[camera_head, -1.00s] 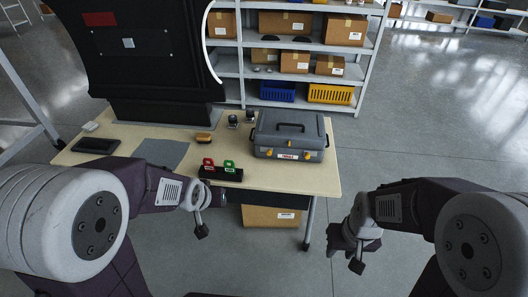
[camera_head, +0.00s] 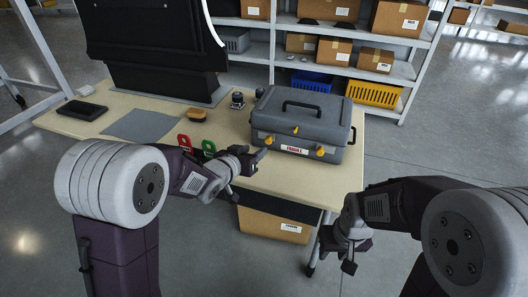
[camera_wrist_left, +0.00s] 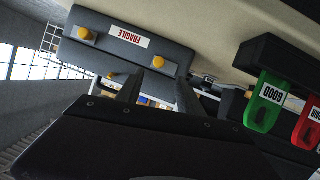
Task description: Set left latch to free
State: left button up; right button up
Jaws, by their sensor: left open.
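The grey case (camera_head: 303,115) stands shut on the table with its handle on top. Its front carries a left yellow latch (camera_head: 269,140) and a right yellow latch (camera_head: 320,153), either side of a FRAGILE label. My left gripper (camera_head: 254,162) is open and empty, just in front of and below the left latch, apparently apart from it. In the left wrist view the case front is upside down above the open jaws (camera_wrist_left: 158,92), with a yellow latch (camera_wrist_left: 158,62) just beyond them. How the latches are set is hard to tell. My right gripper (camera_head: 340,254) hangs open and empty off the table's right.
Red (camera_head: 184,142) and green (camera_head: 209,147) tags stand left of my left gripper; the wrist view shows their dark holder (camera_wrist_left: 275,55). A tan-topped block (camera_head: 203,115), a grey mat (camera_head: 141,125) and a dark tray (camera_head: 82,110) lie further left. Shelves (camera_head: 425,43) stand behind.

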aim_at(268, 142)
pick_arm(q)
jog(key=b+x, duration=0.1)
jog(key=x, duration=0.7)
jog(key=shift+w+d+f+b, duration=0.1)
jog(key=shift+d+f+b, duration=0.1)
jog(key=shift+b, duration=0.2)
jog(key=shift+w+d+f, duration=0.1)
jog(key=shift+w+d, duration=0.05)
jog(key=shift+w, duration=0.35)
grip_shut()
dwell(0.4)
